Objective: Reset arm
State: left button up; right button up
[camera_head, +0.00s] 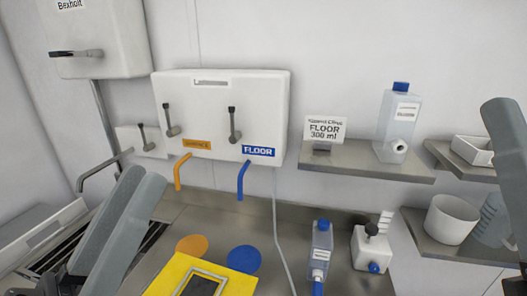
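My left gripper (145,177) is at the lower left, in front of the metal counter, with its two grey fingers pointing up. The fingers lie side by side and partly overlap, so I cannot tell if there is a gap between them. I see nothing held at their tips. My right gripper (503,106) shows only as a grey finger at the right edge, in front of the wall and shelf. Its other finger is hidden or out of view, so its opening cannot be judged.
A white dispenser (272,100) with orange and blue spouts hangs on the wall. The counter holds a yellow object (238,258), a blue-capped bottle (321,240) and a white pump container (369,248). A clear bottle (393,125) and a white bucket (451,219) stand on shelves.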

pick_arm(q)
jog(key=s+a+r+n+t+y, duration=0.25)
jog(key=a+r+t+y, duration=0.35)
jog(key=y, duration=0.5)
notch_tip(320, 180, up, 39)
jog(key=g+p, duration=0.2)
jog(key=p, duration=3.6)
notch_tip(320, 180, down, 32)
jog(key=b, duration=3.1)
jog(key=shift+w+a+b, duration=0.2)
jog(key=shift+a+b, duration=0.1)
jog(key=shift+a, duration=0.1)
jog(key=shift+c, duration=0.2)
